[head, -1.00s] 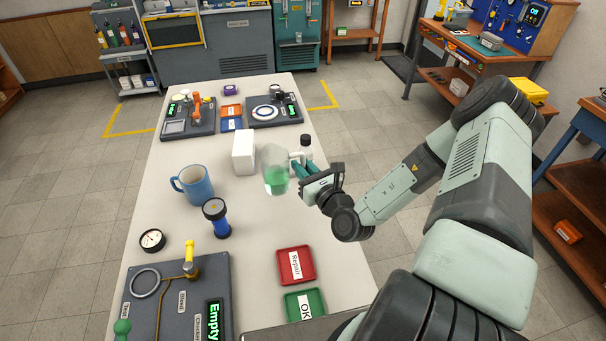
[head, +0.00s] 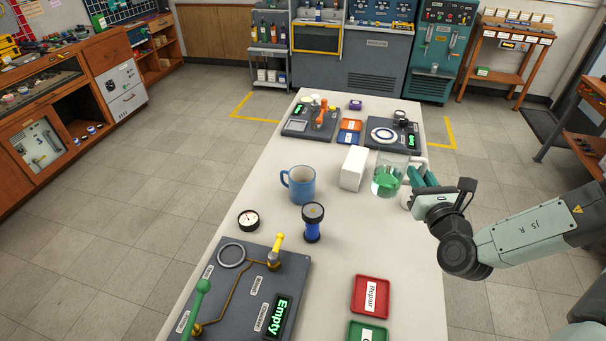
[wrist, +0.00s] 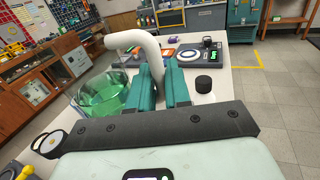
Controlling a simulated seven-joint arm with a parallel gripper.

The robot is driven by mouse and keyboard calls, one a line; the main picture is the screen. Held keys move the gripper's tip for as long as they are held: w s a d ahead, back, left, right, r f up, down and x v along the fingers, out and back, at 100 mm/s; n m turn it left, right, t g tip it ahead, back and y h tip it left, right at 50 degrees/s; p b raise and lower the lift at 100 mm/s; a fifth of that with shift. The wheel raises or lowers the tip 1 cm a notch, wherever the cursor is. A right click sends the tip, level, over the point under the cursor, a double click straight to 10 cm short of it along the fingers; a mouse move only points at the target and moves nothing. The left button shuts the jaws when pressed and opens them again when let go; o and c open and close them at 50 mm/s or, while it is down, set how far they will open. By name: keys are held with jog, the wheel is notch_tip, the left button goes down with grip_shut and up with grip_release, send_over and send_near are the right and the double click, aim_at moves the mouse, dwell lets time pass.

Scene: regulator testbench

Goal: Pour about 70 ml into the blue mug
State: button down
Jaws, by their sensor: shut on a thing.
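The blue mug (head: 300,186) stands upright on the table, left of the white box, with its handle to the left. I cannot make out any liquid in it. A clear glass jug (head: 387,177) with green liquid is right of the box. My gripper (head: 425,190) is shut on the jug's white handle (wrist: 133,40), to the jug's right. In the wrist view the jug (wrist: 103,94) is left of the fingers, with the green liquid low in it. The jug is well apart from the mug. Whether it touches the table is unclear.
The white box (head: 353,168) stands between mug and jug. A blue cylinder gauge (head: 312,224) and a round dial (head: 248,220) stand in front of the mug. A black-capped bottle (wrist: 204,88) is right of the fingers. A red Repair tray (head: 371,296) lies nearer.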

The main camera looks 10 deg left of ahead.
jog(key=shift+r, duration=0.5)
jog(key=w+a+n+g+y, duration=0.2)
jog(key=a+n+g+y, duration=0.4)
jog(key=a, duration=0.8)
jog(key=n+g+y, duration=0.3)
jog(key=y, duration=0.1)
send_over(296, 184)
jog(key=s+v, duration=0.1)
jog(key=v, duration=0.3)
jog(key=f, duration=0.1)
jog(key=shift+a+f, duration=0.1)
jog(key=shift+f, duration=2)
jog(key=shift+f+m, duration=0.1)
jog(key=shift+m, duration=0.2)
jog(key=m+g, duration=0.1)
jog(key=m, duration=0.2)
jog(key=f+m+g+h, duration=0.1)
jog(key=m, duration=0.2)
jog(key=m+g, duration=0.1)
jog(key=m, duration=0.2)
jog(key=shift+w+f+g+h, duration=0.1)
jog(key=shift+f+g+h, duration=0.2)
jog(key=shift+f, duration=0.05)
